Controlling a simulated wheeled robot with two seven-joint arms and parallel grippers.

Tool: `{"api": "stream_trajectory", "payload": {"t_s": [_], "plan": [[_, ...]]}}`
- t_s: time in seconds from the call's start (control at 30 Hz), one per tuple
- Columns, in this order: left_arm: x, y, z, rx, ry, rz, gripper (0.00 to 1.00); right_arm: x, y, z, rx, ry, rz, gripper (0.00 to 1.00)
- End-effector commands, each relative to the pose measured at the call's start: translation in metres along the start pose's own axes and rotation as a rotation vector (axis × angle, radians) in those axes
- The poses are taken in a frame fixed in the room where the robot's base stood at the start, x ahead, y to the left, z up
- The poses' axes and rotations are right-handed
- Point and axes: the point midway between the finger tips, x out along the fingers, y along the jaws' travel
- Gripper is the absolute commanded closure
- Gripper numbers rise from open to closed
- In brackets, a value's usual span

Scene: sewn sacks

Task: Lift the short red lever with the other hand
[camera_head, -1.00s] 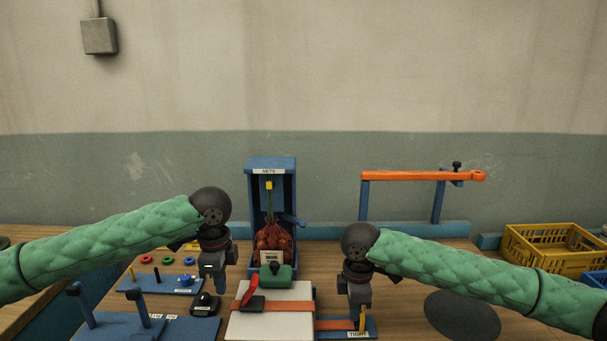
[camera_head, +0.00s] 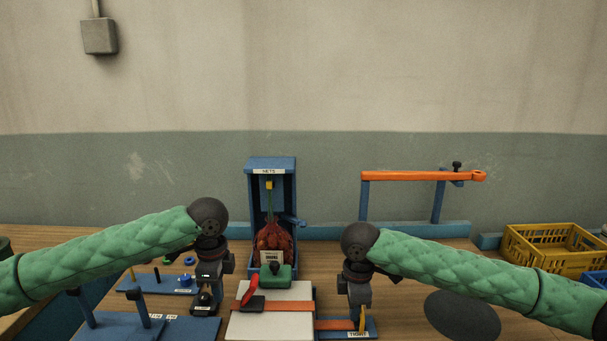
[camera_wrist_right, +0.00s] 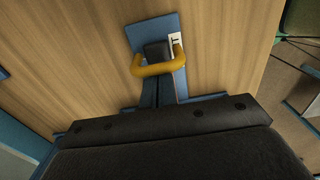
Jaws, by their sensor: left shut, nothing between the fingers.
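The short red lever (camera_head: 249,292) stands tilted up from a dark buckle on an orange strap (camera_head: 290,306), which crosses a pale block (camera_head: 272,328). My left gripper (camera_head: 206,293) is shut and empty, left of the lever and apart from it. It is low over a small black object (camera_head: 203,308), which it partly hides. My right gripper (camera_head: 359,318) is at a yellow handle (camera_head: 362,319) on the blue base labelled TIGHT. The yellow handle also shows in the right wrist view (camera_wrist_right: 152,70). Whether the right fingers close on it is unclear.
A blue stand (camera_head: 272,163) holding a red net sack (camera_head: 273,243) is behind the pale block. A green block (camera_head: 283,275) sits between them. Blue peg boards (camera_head: 180,329) lie to the left. An orange bar (camera_head: 415,176) and yellow crate (camera_head: 545,243) are to the right.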

Motion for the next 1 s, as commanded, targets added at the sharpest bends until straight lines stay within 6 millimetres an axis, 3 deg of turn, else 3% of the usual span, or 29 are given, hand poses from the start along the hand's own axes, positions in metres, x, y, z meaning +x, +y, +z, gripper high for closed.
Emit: {"api": "stream_trajectory", "payload": {"t_s": [1.0], "plan": [[0.017,0.000,0.001,0.000,0.000,0.000,1.00,0.001,0.001,0.001,0.002,-0.002,0.000,1.00]]}}
